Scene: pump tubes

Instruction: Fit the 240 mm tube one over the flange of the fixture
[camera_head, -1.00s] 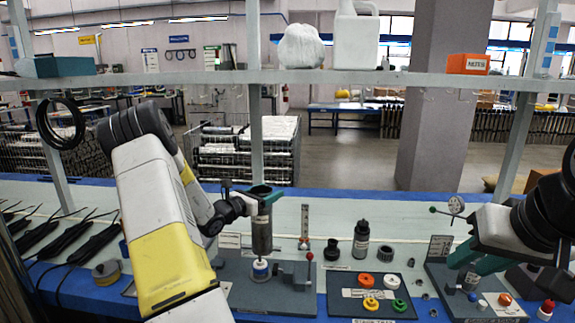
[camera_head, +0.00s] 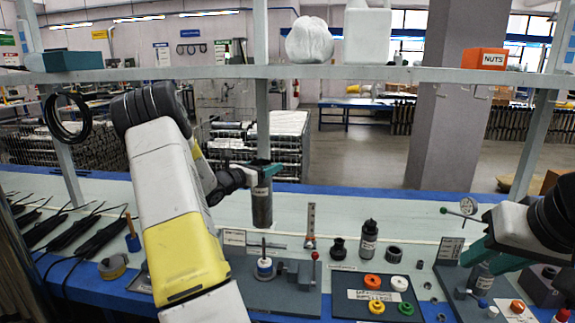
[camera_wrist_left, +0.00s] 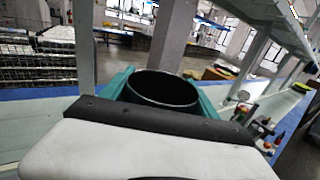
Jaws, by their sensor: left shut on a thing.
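The dark grey tube (camera_head: 262,207) hangs upright in my left gripper (camera_head: 262,168), which is shut on it near its top. In the left wrist view the tube's round open mouth (camera_wrist_left: 165,88) shows between the teal fingers.
A tray (camera_head: 345,305) with coloured rings lies right of the fixture. A dark bottle (camera_head: 368,240) and dark rings (camera_head: 393,256) stand behind it. A red-knobbed clamp (camera_head: 314,270) is beside the flange. Black tools (camera_head: 75,230) lie at left. A shelf (camera_head: 400,74) crosses above the bench.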

